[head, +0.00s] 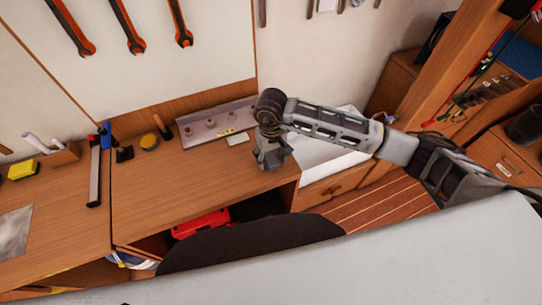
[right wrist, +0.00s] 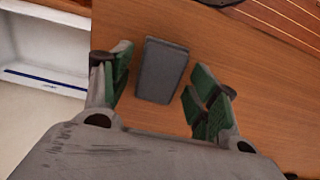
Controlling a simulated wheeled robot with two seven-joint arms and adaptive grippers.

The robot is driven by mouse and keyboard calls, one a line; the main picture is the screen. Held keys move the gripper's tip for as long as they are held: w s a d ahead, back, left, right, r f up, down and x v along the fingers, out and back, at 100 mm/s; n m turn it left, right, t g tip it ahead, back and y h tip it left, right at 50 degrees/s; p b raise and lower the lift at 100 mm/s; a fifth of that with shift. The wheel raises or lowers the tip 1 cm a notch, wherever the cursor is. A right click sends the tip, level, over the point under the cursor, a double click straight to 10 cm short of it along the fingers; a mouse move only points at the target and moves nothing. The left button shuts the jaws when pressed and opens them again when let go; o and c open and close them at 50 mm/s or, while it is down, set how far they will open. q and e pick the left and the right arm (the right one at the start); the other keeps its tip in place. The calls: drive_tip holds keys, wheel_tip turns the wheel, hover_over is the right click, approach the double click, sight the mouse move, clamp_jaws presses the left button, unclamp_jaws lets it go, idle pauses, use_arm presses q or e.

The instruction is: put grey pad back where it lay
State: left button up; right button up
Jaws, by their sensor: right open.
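The grey pad (right wrist: 162,70) is a dark grey flat block on the wooden worktop, seen in the right wrist view. It lies between the spread green-lined fingers of my right gripper (right wrist: 161,80), with a gap visible on both sides. In the head view my right gripper (head: 270,160) points down over the right end of the bench. I cannot make out the grey pad there; the gripper seems to hide it. My left gripper is not in view.
A small pale block (head: 237,139) lies left of the gripper, by a long grey tray (head: 215,122). A white basin-like surface (head: 325,150) adjoins on the right. Brushes, a yellow sponge (head: 22,169) and a wooden block stand at left. The bench (head: 185,190) is clear in front.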

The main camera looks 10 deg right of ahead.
sight(271, 158)
wheel_tip(271, 158, up, 12)
drive_tip(key=b, duration=0.2)
drive_tip(key=shift+b, duration=0.35)
idle(0.3)
drive_tip(key=shift+r, duration=0.1)
idle(0.5)
